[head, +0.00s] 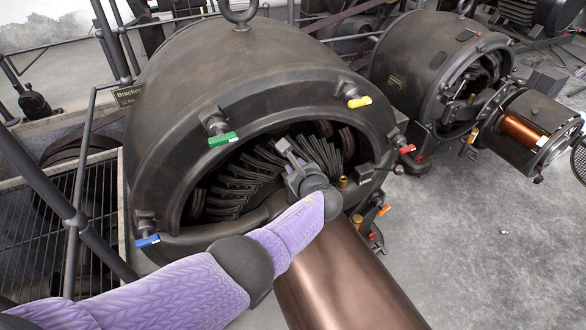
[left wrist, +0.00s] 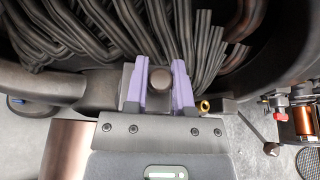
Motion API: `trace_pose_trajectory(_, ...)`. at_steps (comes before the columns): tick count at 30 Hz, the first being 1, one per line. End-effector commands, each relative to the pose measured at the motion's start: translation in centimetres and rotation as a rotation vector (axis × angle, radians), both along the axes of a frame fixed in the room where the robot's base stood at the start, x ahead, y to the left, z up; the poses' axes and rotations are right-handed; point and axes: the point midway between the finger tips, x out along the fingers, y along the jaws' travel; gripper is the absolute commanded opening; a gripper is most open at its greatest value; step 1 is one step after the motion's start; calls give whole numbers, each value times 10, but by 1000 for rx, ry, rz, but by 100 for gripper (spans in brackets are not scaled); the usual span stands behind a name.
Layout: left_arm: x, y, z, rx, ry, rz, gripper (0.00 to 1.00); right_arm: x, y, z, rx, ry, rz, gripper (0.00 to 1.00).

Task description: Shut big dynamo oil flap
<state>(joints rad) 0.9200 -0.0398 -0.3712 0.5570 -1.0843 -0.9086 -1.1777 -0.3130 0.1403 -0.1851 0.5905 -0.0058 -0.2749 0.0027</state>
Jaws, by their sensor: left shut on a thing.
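The big dynamo (head: 235,85) has a dark round housing with an open arched front showing its windings (head: 245,175). My left gripper (head: 292,160) reaches into this front opening, above the copper-brown cylinder (head: 335,270). In the left wrist view its two purple fingers (left wrist: 159,88) are shut on a dark block with a round knob (left wrist: 160,79), just in front of the windings. I cannot tell for sure whether this knobbed piece is the oil flap, nor how far the flap stands open. A small brass fitting (left wrist: 203,106) is right of the fingers. My right gripper is not in view.
Coloured handles sit round the housing rim: green (head: 223,139), yellow (head: 360,102), red (head: 407,149), blue (head: 148,241). An orange one (head: 384,210) is lower right. A smaller dynamo (head: 430,70) stands at back right. A railing (head: 85,160) is left. Floor (head: 480,250) at right is clear.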

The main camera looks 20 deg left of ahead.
Motion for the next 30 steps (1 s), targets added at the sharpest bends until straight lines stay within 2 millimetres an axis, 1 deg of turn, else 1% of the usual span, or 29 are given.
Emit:
trace_pose_trajectory(1,1,-2,-6,20,30,-1,0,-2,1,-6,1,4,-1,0)
trace_pose_trajectory(12,5,-5,-12,159,184,0,0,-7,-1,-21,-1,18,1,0)
trace_pose_trajectory(21,5,-6,-13,198,230,0,0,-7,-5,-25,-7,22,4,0)
trace_pose_trajectory(30,5,-6,-13,202,234,0,0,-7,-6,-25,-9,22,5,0)
